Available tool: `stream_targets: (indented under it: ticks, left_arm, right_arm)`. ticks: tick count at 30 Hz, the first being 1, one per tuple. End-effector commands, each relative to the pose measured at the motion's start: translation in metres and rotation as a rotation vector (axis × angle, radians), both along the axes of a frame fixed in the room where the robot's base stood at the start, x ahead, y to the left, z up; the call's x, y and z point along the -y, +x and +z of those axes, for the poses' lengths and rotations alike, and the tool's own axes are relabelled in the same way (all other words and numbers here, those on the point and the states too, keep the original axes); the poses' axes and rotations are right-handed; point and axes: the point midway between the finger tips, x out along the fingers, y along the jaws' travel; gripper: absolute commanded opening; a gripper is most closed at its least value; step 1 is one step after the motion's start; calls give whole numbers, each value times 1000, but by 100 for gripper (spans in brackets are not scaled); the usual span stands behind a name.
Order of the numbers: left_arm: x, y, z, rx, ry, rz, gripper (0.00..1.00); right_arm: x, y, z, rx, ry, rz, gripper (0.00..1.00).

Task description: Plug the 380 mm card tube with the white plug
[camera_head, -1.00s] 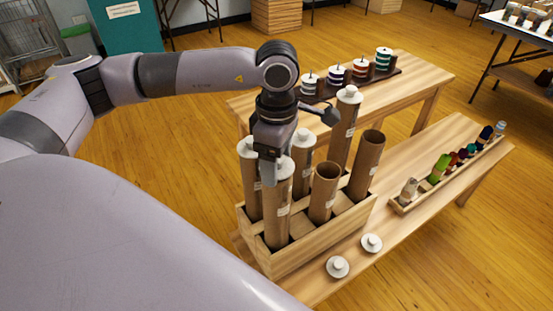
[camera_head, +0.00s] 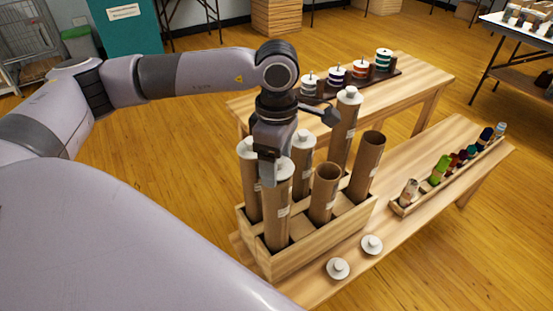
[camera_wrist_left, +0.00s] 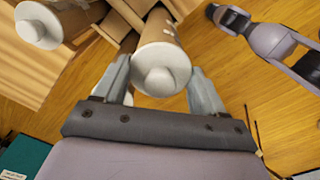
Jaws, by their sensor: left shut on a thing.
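My left gripper (camera_head: 270,175) is above the front-left card tube (camera_head: 277,213) in the wooden rack. In the left wrist view its fingers (camera_wrist_left: 163,82) are shut on a white plug (camera_wrist_left: 160,72), one on each side. This plug sits at the tube's top end; the fingers partly hide it in the head view. Other tubes with white plugs stand behind and beside it. A short tube (camera_head: 323,195) and a taller tube (camera_head: 368,165) have open tops. Two loose white plugs (camera_head: 338,268) (camera_head: 372,243) lie on the table. I cannot read the tube lengths.
The wooden rack (camera_head: 318,243) stands on the near table (camera_head: 425,213). A tray of colored bottles (camera_head: 440,185) lies to the right. Ribbon spools (camera_head: 336,75) stand on the back table. A tall plugged tube (camera_head: 343,130) rises close beside my left wrist.

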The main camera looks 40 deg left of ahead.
Motion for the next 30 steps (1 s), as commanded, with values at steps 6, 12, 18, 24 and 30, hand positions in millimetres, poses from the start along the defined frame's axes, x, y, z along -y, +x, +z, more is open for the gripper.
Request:
stream_targets:
  ticks: [6, 12, 18, 24, 30]
  left_arm:
    - [0, 0, -4, 0, 0, 0, 43]
    - [0, 0, -8, 0, -1, 0, 43]
    - [0, 0, -12, 0, -1, 0, 43]
    - [0, 0, -12, 0, -1, 0, 81]
    - [0, 0, -11, 0, 0, 0, 81]
  right_arm:
    - [0, 0, -3, 0, 0, 0, 43]
    - [0, 0, -7, 0, 0, 0, 43]
    - [0, 0, -11, 0, 0, 0, 43]
    - [0, 0, -11, 0, 0, 0, 43]
    - [0, 0, -11, 0, 0, 0, 43]
